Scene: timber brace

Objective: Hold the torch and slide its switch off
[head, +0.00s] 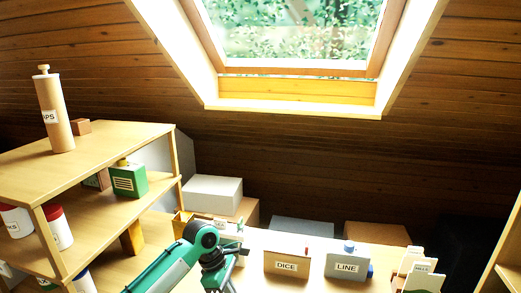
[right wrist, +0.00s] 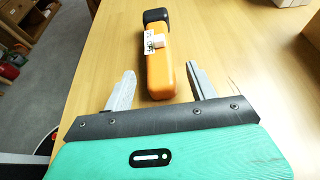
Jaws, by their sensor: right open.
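In the right wrist view the torch (right wrist: 160,72) lies on the wooden table. It has an orange body and a black head (right wrist: 156,16) pointing away from me. A white label and a small pale block, perhaps the switch, sit on its upper side; the switch position is too small to tell. My right gripper (right wrist: 160,68) is open, with one grey finger on each side of the torch's near end and visible gaps between. I cannot make out the torch in the head view. A green and dark arm of mine rises from the bottom there; my left gripper does not show.
In the head view a wooden shelf (head: 98,148) with several containers stands at left. A DICE box (head: 287,264) and a LINE box (head: 346,267) stand toward the back. Upright cards (head: 420,275) are at right. The table right of the torch is mostly clear.

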